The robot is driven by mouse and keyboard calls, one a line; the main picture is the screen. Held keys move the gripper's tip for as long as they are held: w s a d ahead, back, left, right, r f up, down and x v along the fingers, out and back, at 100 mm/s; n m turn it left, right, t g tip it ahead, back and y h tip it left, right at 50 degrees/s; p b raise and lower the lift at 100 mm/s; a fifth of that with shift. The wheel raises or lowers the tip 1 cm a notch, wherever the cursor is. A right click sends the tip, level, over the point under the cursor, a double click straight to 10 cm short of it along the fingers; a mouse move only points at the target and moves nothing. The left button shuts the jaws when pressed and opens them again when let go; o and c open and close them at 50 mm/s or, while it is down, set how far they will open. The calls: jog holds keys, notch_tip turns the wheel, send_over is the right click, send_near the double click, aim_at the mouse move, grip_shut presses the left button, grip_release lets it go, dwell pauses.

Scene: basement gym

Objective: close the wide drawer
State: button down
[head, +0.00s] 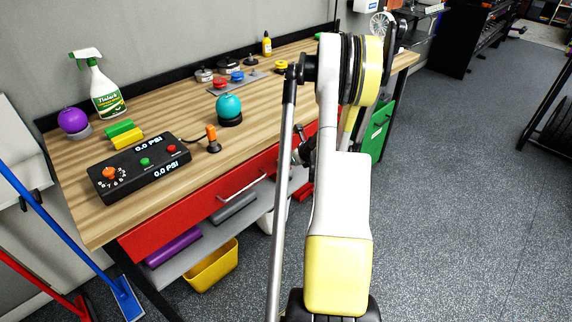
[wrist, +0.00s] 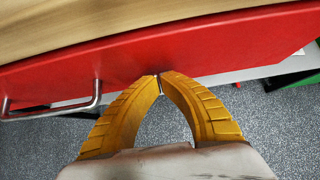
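The wide drawer has a red front (head: 180,218) under the wooden bench top, with a silver bar handle (head: 243,184). In the wrist view the red front (wrist: 200,48) spans the picture just below the wood, and the handle (wrist: 65,110) is at the left. No drawer interior shows; I cannot tell how far out it stands. My gripper (wrist: 160,77) has its yellow fingers together at the tips, with nothing clear between them. The tips are at the lower edge of the red front, right of the handle; contact is unclear. In the head view my arm mostly hides the gripper.
The workbench (head: 75,205) holds a control box (head: 140,168), a spray bottle (head: 103,90) and a teal ball (head: 229,107). A yellow bin (head: 212,266) stands below. A green drawer cabinet (head: 376,130) is right of the red front. The floor (head: 470,200) at right is clear.

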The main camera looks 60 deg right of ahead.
jog(key=w, duration=0.2)
jog(key=w+d, duration=0.1)
jog(key=w, duration=0.2)
jog(key=shift+w+d, duration=0.1)
jog(key=shift+d, duration=0.05)
